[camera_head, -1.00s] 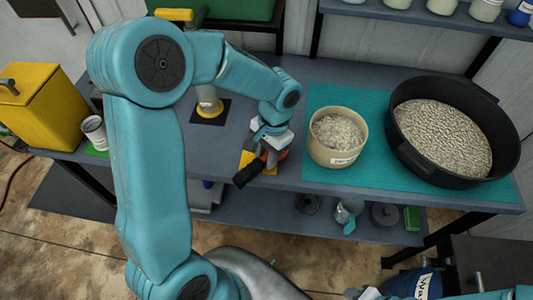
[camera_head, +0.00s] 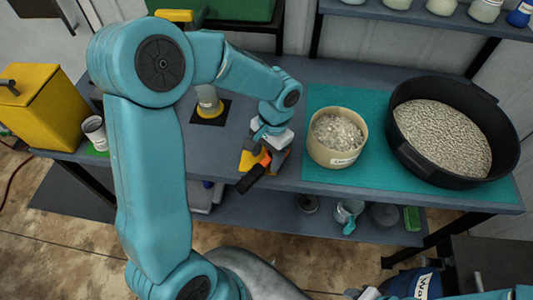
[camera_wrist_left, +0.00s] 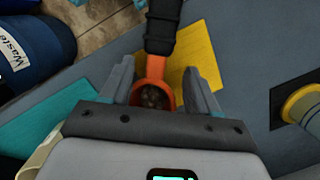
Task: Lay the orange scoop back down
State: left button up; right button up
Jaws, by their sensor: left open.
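The orange scoop (camera_head: 265,161) has a black handle (camera_head: 251,178) that points toward the table's front edge. It is at the yellow mat (camera_head: 279,157) on the grey table. In the left wrist view the scoop (camera_wrist_left: 154,68) lies between the fingers, with brown material in its bowl and its handle pointing away over the yellow mat (camera_wrist_left: 198,50). My left gripper (camera_wrist_left: 160,76) is open, with gaps beside the scoop. In the head view my left gripper (camera_head: 265,146) is right above the scoop and partly hides it. My right gripper is not in view.
A tan tub of pale pellets (camera_head: 337,137) stands right of the scoop on a teal mat (camera_head: 375,110). A large black pan of pellets (camera_head: 450,137) is farther right. A yellow-based container (camera_head: 209,105) stands behind left. The front table edge is close to the scoop.

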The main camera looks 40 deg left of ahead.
pick_arm(q)
jog(key=shift+w+d+r+p, duration=0.1)
jog(key=shift+w+r+p, duration=0.1)
jog(key=shift+r+p, duration=0.95)
jog(key=shift+w+a+r+p, duration=0.1)
jog(key=shift+w+r+p, duration=0.15)
jog(key=shift+r+p, duration=0.9)
jog(key=shift+w+d+r+p, duration=0.15)
jog(key=shift+r+p, duration=0.55)
jog(key=shift+r, duration=0.8)
jog(key=shift+w, duration=0.1)
notch_tip(320, 180, up, 16)
send_over(271, 157)
jog(key=w, duration=0.3)
jog(key=shift+s+d+b, duration=0.25)
jog(key=shift+b, duration=0.2)
jog(key=shift+s, duration=0.15)
